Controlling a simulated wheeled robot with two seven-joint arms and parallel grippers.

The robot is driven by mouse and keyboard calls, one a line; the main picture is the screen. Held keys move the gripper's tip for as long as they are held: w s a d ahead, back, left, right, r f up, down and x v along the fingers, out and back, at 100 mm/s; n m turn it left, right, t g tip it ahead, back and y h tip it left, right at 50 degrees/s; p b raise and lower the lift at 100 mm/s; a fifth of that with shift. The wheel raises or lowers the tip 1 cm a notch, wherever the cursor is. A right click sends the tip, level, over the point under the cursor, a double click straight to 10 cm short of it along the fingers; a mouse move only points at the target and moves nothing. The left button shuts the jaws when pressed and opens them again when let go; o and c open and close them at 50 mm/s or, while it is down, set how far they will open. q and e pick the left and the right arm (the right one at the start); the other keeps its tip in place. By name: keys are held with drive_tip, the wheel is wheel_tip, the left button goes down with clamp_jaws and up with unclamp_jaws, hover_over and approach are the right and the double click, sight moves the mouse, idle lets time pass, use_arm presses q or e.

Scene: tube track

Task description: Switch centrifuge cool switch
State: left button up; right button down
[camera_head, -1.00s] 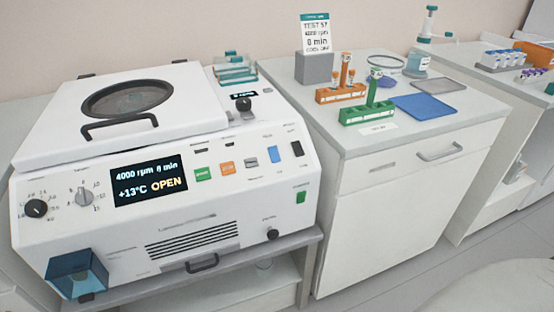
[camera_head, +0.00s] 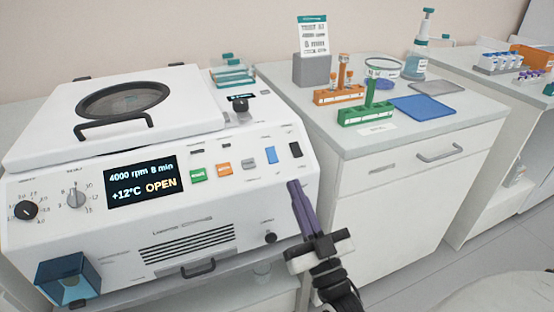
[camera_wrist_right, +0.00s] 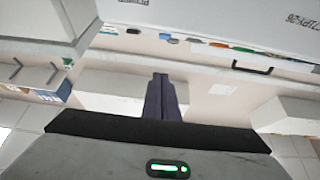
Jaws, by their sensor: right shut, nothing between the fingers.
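The white centrifuge (camera_head: 100,225) stands at left, its display (camera_head: 142,182) reading 4000 rpm, 8 min, +12°C, OPEN. On its front panel are a green button (camera_head: 198,176), an orange button (camera_head: 223,168), a grey switch (camera_head: 248,164), a blue rocker switch (camera_head: 271,155) and a black rocker switch (camera_head: 295,149). Their small labels are too blurred to tell which is cool. My right gripper (camera_head: 293,184) is shut and empty, its purple fingertips just below the black switch; contact cannot be told. They also show in the right wrist view (camera_wrist_right: 160,78). My left gripper is out of view.
A sign on a grey block (camera_head: 313,70) stands behind orange (camera_head: 338,96) and green (camera_head: 366,115) tube racks on the right counter. A blue tray (camera_head: 425,108) lies beside them. A handle (camera_head: 198,270) projects from the centrifuge's lower front. Floor space is clear at right.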

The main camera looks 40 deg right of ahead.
wheel_tip(320, 180, up, 5)
hover_over(277, 171)
drive_tip(key=s, duration=0.3)
drive_tip(key=w+f, duration=0.2)
drive_tip(key=f, duration=0.1)
drive_tip(key=shift+w, duration=0.3)
drive_tip(key=shift+w+f, duration=0.15)
drive_tip(key=shift+f, duration=0.1)
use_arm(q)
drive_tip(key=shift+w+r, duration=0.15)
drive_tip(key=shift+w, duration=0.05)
